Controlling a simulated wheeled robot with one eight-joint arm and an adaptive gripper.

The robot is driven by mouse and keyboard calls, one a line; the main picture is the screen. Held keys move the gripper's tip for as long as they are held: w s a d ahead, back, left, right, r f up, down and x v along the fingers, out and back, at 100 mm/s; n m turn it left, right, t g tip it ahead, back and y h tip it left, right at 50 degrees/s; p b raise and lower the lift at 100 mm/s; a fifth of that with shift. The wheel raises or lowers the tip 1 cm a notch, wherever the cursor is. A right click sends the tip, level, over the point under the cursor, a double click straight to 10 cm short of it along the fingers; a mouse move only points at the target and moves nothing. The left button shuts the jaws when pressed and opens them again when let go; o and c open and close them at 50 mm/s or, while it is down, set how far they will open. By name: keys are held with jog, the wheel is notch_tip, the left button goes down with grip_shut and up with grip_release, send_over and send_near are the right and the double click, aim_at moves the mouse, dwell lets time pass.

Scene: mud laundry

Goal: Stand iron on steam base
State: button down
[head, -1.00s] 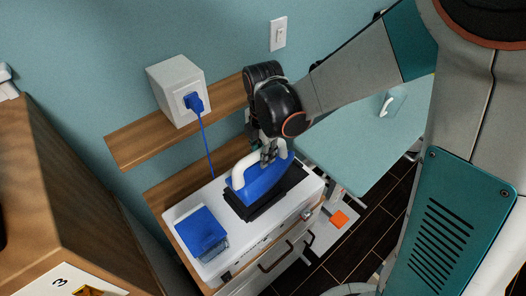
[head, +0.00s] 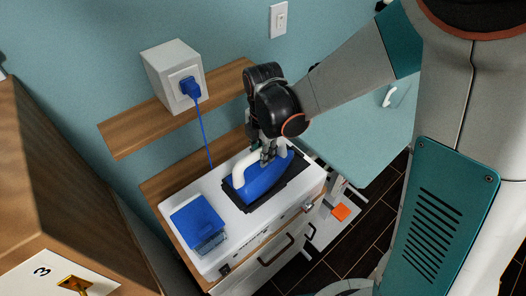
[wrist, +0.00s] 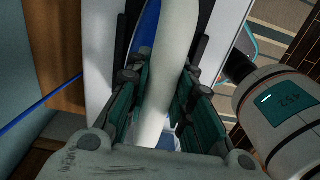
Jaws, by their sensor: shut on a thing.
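The blue iron (head: 262,181) with a white handle (head: 240,167) is on or just over the black rest plate of the white steam base (head: 235,230). It looks roughly level; I cannot tell whether it fully touches the plate. My gripper (head: 268,158) is above the iron and shut on its handle. In the wrist view the white handle (wrist: 165,75) runs between the two green-padded fingers of my gripper (wrist: 158,105). The underside of the iron is hidden.
A blue water tank (head: 199,224) sits at the base's left end. A blue cord runs up to a plug (head: 190,87) on a white box (head: 172,72) above a wooden shelf (head: 125,136). A pale teal board (head: 355,145) stands to the right.

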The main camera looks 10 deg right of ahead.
jog(key=c, duration=1.3)
grip_release()
notch_tip(320, 180, up, 7)
jog(key=shift+r, duration=0.15)
notch_tip(320, 180, up, 7)
jog(key=p, duration=0.5)
jog(key=shift+s+r, duration=0.1)
jog(key=shift+r, duration=0.05)
jog(key=s+d+f+m+t+b, duration=0.2)
jog(key=s+d+m+b, duration=0.2)
jog(key=m, duration=0.4)
jog(key=s+d+f+m+t+b, duration=0.2)
jog(key=s+d+m+b, duration=0.2)
jog(key=m, duration=0.4)
jog(key=s+d+f+m+t+b, duration=0.2)
jog(key=s+d+m+t+b, duration=0.1)
jog(key=d+m+b, duration=0.3)
jog(key=shift+s+d+f+m, duration=0.1)
jog(key=shift+s+m, duration=0.35)
jog(key=shift+m, duration=0.25)
jog(key=shift+s+d+f+m, duration=0.1)
jog(key=shift+s+m, duration=0.35)
jog(key=shift+m, duration=0.25)
